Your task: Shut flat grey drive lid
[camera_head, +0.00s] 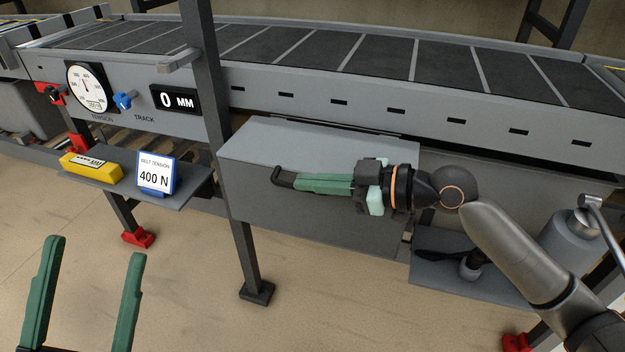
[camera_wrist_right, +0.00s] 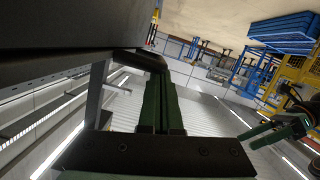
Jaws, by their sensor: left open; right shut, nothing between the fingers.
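The flat grey drive lid (camera_head: 260,140) lies below the conveyor's side rail, with a dark line along its back edge. A darker grey front face (camera_head: 300,222) drops below it. I cannot tell whether a gap remains under the lid. My right gripper (camera_head: 288,181) is shut and empty, stretched leftward across the front of the lid; it hides part of the lid. A black hooked piece shows at its fingertips, also in the right wrist view (camera_wrist_right: 150,60). Contact with the lid cannot be told. My left gripper (camera_head: 95,250) is open and empty at lower left, well away from the lid.
A dark upright post (camera_head: 222,130) stands at the lid's left edge. Left of it a shelf holds a yellow block (camera_head: 91,166) and a "400 N" card (camera_head: 155,173). A lower shelf (camera_head: 465,285) with a dark tool sits right, near a grey cylinder (camera_head: 570,240).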

